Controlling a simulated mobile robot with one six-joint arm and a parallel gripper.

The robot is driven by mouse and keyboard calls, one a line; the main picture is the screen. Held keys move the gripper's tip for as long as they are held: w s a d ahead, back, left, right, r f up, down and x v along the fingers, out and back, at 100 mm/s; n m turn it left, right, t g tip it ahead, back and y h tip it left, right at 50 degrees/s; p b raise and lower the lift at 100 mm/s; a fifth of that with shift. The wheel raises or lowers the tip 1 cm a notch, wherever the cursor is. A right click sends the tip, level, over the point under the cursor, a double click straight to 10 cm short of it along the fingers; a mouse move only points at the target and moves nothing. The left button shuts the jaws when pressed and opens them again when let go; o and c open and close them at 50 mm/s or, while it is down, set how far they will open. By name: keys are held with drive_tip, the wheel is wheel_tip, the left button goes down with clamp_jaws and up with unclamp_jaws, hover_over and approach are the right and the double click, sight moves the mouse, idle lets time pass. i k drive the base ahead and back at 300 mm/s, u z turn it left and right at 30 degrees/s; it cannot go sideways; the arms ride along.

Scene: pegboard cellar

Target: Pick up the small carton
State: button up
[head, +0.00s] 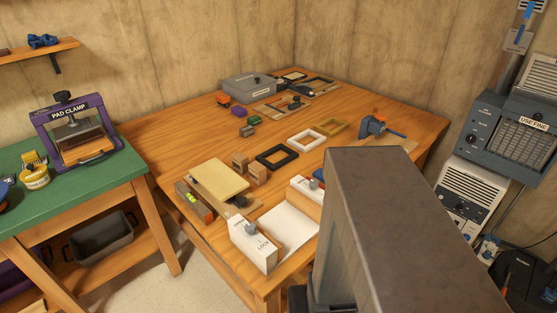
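No thing on the wooden table (170,137) can be told for certain as the small carton. Two small brown blocks (258,174) stand close together by a pale yellow board (218,180), and either could be a carton. A small green-topped block (253,120) and a dark reddish block (247,131) lie farther back. A large grey-brown part of my own body covers the table's front right and may hide things there. My gripper is not to be seen.
A white fixture marked LOCK (252,245) stands at the table's front edge. A grey case (249,86) is at the back. A green bench (105,180) with a purple pad clamp (42,134) stands left.

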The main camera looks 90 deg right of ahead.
sight(240, 162)
drive_tip(key=z, duration=0.1)
drive_tip(key=k, duration=0.55)
drive_tip(key=z, duration=0.5)
drive_tip(key=k, duration=0.9)
drive_tip(key=u, duration=0.15)
drive_tip(key=i, duration=0.9)
drive_tip(key=z, duration=0.1)
